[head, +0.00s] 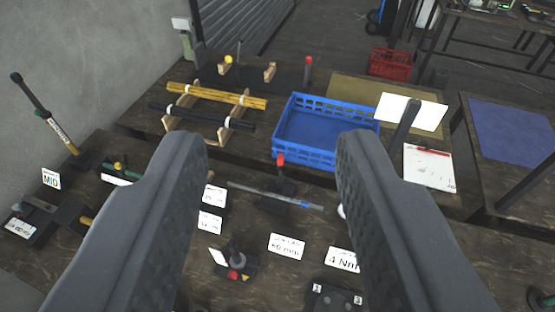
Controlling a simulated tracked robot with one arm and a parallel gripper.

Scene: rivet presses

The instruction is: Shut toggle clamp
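My gripper (268,145) is open, its two dark fingers wide apart with nothing held between them. Between the fingers, farther down on the bench, stands a small dark device with a red-tipped upright handle (281,161) that looks like a toggle clamp. A thin grey rod with a blue part (285,196) lies across its dark base. Another upright red-tipped handle (308,63) stands at the back of the bench. I cannot tell for sure which is the task's clamp. The left finger hides part of the bench at left.
A blue crate (283,113) stands behind the red-tipped device. Yellow and black bars (217,95) rest on wooden racks at left. A long lever (44,113) rises at far left. A small knobbed device (236,262) and white label cards (286,246) are in front.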

